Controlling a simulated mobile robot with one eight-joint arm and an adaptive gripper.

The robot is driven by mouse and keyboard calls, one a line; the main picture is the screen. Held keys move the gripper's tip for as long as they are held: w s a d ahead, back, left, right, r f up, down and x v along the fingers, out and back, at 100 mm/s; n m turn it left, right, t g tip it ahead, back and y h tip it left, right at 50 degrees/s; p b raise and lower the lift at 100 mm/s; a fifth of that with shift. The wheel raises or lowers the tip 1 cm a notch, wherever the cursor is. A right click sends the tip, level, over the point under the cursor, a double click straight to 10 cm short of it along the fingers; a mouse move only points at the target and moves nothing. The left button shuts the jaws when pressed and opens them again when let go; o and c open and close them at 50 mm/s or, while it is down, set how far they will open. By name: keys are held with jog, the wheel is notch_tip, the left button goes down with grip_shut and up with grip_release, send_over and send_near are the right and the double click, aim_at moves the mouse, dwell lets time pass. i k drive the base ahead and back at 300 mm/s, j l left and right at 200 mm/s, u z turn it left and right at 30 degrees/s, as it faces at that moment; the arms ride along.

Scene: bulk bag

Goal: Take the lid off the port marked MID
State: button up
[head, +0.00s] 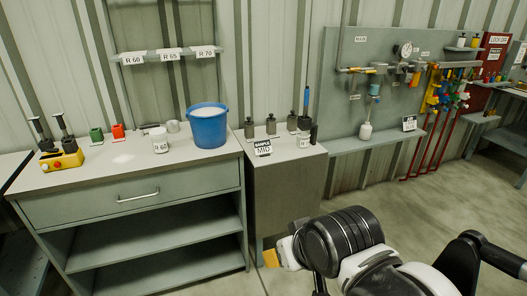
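A small card reading SAMPLE MID (263,148) stands at the front edge of a narrow grey cabinet top (283,157). I cannot make out a port or a lid at this card. Several small dark-topped bottles or tools stand behind and beside it, including one at the back left (249,128) and one in the middle (271,124). No bulk bag shows. My arm reaches in from the bottom right, in front of and below the cabinet top. I cannot make out my gripper's fingers.
A tool panel (385,80) hangs at the right, with red-framed equipment beyond. Floor on the right is open.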

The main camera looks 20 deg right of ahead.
aim_at(271, 119)
jog(key=i+l+z, duration=0.25)
jog(key=i, duration=0.5)
jog(key=i+z, duration=0.25)
jog(key=i, duration=0.5)
